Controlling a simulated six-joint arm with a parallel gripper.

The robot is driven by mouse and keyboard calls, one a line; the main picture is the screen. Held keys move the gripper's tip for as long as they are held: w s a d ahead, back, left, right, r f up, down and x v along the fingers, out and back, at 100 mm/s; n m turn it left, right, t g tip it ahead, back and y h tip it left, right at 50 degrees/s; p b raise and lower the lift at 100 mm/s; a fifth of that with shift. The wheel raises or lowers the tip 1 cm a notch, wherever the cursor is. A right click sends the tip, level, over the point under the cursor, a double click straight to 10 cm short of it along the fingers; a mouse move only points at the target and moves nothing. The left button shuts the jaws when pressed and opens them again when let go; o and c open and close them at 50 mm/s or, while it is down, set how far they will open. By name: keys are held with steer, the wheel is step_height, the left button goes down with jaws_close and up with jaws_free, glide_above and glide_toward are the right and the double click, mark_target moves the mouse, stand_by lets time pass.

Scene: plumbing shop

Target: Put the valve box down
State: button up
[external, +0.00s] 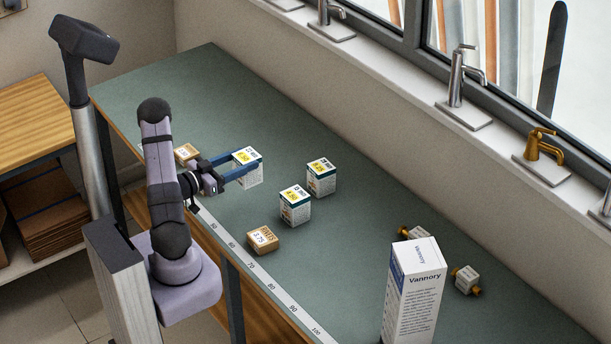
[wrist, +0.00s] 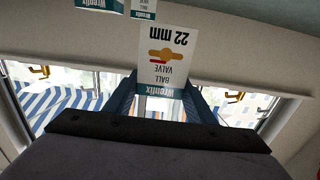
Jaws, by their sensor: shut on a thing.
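My gripper (external: 243,164) is shut on a white valve box (external: 248,174) with a yellow label on top, near the left-middle of the green bench. The box looks upright between the blue fingers. In the wrist view the held valve box (wrist: 165,62) shows upside-down print reading "Wrenfix ball valve 22 mm", with the blue fingers of my gripper (wrist: 160,92) on both sides. I cannot tell whether its base touches the bench. Two similar boxes stand to its right, one nearer (external: 295,207) and one farther back (external: 321,178).
Small brown boxes sit at the front edge (external: 263,239) and behind my wrist (external: 186,152). A tall white Vannory carton (external: 415,290) and brass fittings (external: 466,280) stand at the right. A numbered strip (external: 250,265) runs along the front edge. The bench's far left is clear.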

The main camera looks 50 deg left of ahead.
stand_by(0.5)
steer(key=shift+f+p, duration=0.4)
steer(key=shift+f, duration=2.4)
steer(key=shift+f, duration=0.1)
steer(key=shift+f+p, duration=0.45)
steer(key=shift+f, duration=1.4)
steer(key=shift+f, duration=0.1)
steer(key=shift+f, duration=0.15)
steer(key=o, duration=1.3)
